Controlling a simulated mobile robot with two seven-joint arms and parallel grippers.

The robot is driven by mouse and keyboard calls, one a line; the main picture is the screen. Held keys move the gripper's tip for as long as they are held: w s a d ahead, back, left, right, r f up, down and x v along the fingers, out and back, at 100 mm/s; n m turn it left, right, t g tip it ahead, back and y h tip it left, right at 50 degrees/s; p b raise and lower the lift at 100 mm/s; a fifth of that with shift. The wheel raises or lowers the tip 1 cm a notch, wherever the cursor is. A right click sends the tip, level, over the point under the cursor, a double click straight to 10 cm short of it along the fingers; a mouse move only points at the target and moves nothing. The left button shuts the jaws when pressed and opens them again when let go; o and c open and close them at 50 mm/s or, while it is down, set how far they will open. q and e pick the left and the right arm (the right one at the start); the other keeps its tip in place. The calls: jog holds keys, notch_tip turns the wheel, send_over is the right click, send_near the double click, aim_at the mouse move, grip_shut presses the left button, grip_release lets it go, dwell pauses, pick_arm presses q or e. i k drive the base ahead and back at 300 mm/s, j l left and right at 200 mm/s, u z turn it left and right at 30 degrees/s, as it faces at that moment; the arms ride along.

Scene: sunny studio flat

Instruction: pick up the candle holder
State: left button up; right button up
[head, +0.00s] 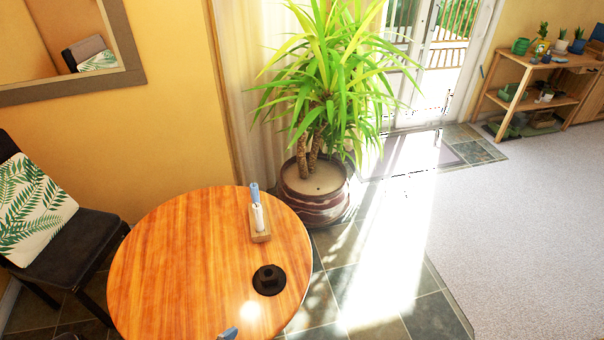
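A small black round object with a wide flat base and a short raised cup, which looks like the candle holder (269,281), stands on the round wooden table (180,260). It is near the table's right edge and holds no candle that I can see. I cannot make out either of my grippers in the head view.
A wooden stand (260,237) with a white and a blue upright item is behind the holder. A small blue thing (228,333) is cut off at the bottom edge. A potted plant (316,195) stands behind the table, a chair (60,245) at left. Floor at right is clear.

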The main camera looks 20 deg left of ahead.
aim_at(269, 281)
jog(key=u, duration=0.75)
